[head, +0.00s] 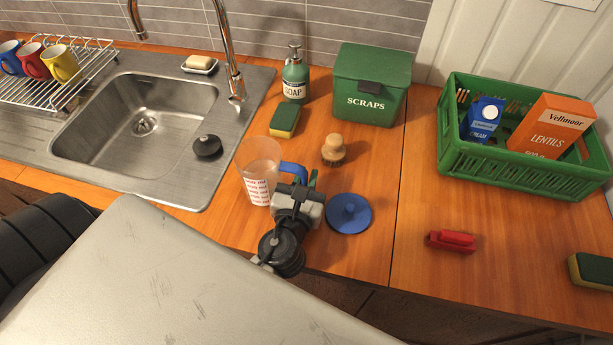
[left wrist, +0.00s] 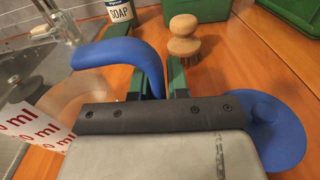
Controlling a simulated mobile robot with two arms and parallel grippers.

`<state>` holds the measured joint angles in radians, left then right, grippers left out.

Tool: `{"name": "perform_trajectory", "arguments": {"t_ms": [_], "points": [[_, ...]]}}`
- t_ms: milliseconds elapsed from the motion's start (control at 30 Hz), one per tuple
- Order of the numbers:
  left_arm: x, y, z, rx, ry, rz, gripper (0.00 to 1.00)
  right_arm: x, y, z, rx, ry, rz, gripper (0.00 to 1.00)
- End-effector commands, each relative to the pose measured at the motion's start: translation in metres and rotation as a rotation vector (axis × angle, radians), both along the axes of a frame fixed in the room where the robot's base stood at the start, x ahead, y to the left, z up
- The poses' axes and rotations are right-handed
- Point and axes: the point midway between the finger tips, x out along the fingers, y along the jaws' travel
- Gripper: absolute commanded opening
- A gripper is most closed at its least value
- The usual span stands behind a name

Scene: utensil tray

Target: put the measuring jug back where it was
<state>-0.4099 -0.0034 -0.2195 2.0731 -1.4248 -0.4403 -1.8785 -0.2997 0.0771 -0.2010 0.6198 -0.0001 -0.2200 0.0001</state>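The measuring jug (head: 257,172) is clear, with red markings on a white panel and a blue handle. It stands upright at the counter's front, right of the sink. I cannot tell whether its base touches the wood. My left gripper (head: 302,186) is at the handle. In the left wrist view, the blue handle (left wrist: 122,50) runs down between the green fingers (left wrist: 156,82), which look closed on it. The jug's body (left wrist: 72,104) is partly hidden by the gripper there. My right gripper is not in view.
A blue lid (head: 349,213) lies close right of the gripper. A wooden brush (head: 334,150), a sponge (head: 284,121) and a soap bottle (head: 295,78) are behind. The sink (head: 125,120) is left. A red clip-like object (head: 452,240) and green crate (head: 520,170) are right.

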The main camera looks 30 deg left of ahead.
Motion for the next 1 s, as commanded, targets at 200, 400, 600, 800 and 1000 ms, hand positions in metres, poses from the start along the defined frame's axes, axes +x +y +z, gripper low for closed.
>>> {"name": "perform_trajectory", "arguments": {"t_ms": [200, 400, 600, 800, 1000], "points": [[0.000, 0.000, 0.000, 0.000, 0.000, 0.000, 0.37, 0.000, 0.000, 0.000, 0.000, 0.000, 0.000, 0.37], [0.000, 0.000, 0.002, 0.000, 0.000, 0.000, 0.37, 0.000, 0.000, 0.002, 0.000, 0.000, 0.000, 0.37], [-0.018, -0.005, -0.001, -0.001, 0.003, -0.002, 0.37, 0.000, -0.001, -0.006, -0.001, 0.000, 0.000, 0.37], [-0.059, -0.014, -0.002, -0.001, 0.004, 0.000, 0.37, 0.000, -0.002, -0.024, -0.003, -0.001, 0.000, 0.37], [-0.094, -0.022, -0.001, 0.000, 0.003, -0.001, 0.37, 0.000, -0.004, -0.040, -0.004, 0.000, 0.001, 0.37]]}}
